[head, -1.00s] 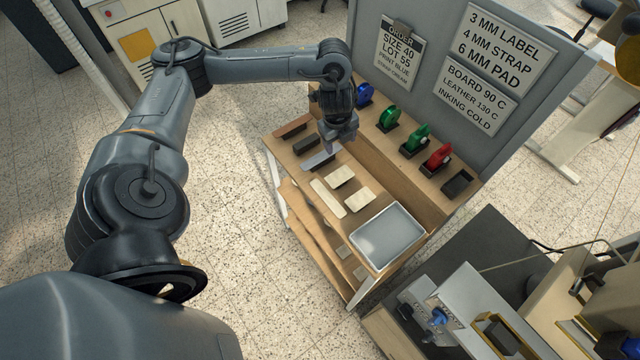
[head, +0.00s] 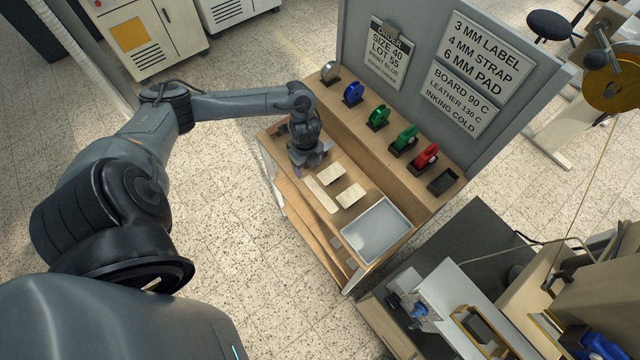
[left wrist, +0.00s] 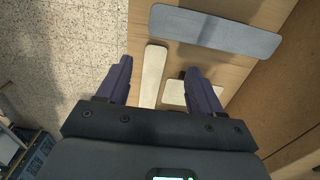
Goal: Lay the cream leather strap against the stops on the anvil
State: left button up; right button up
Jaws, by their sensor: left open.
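The cream leather strap (head: 320,195) lies flat on the wooden bench as a long narrow strip, beside two shorter cream pieces (head: 332,173) (head: 351,195). My left gripper (head: 311,164) is open and empty, just beyond the strap's far end in the head view. In the left wrist view the strap (left wrist: 152,75) shows between the open fingers (left wrist: 160,82), nearer the left one, with no visible contact. One cream piece (left wrist: 174,93) is partly hidden by the right finger. The anvil and its stops cannot be clearly told in the machine at lower right. My right gripper is not in view.
A grey tray (head: 409,226) sits on the bench near the strap's other end. Coloured spools (head: 403,138) line the raised back shelf below an upright sign board (head: 405,85). A machine (head: 480,325) with a pale plate stands at lower right.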

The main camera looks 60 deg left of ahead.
aim_at(308, 179)
pick_arm(q)
jog(key=f, duration=0.4)
jog(key=shift+s+d+f, duration=0.1)
jog(key=shift+s+d, duration=0.15)
jog(key=shift+d, duration=0.05)
jog(key=shift+f, duration=0.6)
jog(key=c, duration=1.2)
jog(key=shift+r, duration=0.1)
